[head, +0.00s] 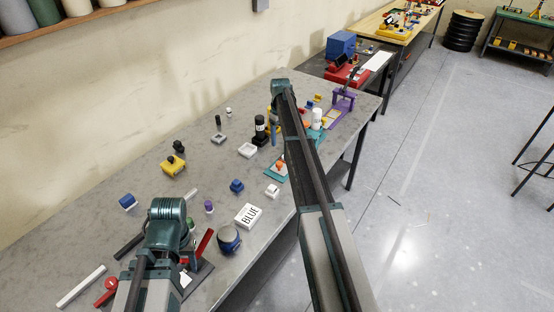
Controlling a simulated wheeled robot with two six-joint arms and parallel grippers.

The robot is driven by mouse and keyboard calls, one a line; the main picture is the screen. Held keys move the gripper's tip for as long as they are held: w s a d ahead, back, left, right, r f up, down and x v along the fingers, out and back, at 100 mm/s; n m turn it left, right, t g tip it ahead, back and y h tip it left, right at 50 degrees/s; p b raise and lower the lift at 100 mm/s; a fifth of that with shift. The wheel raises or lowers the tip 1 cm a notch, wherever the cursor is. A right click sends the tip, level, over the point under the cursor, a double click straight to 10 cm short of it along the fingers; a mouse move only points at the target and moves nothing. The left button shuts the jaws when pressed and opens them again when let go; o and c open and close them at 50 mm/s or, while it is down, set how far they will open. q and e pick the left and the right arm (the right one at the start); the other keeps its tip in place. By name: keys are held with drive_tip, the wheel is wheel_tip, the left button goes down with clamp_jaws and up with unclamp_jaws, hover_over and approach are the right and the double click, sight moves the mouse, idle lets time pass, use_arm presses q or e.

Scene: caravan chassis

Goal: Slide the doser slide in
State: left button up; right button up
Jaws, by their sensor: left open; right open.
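I cannot tell for certain which piece is the doser slide. My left arm's teal joint is over the near left part of the bench. The fingers of both grippers are hidden behind my arm links, so I see nothing held.
A red box (345,75) stands beyond. Bare bench lies at left.

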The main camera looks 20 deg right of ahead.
sight(279, 163)
use_arm(q)
wheel_tip(279, 163, down, 14)
drive_tip(key=b, duration=1.3)
drive_tip(key=shift+r, duration=0.15)
use_arm(e)
wheel_tip(279, 163, down, 14)
drive_tip(key=shift+r, duration=0.1)
use_arm(q)
drive_tip(key=shift+r, duration=0.1)
use_arm(e)
clamp_jaws()
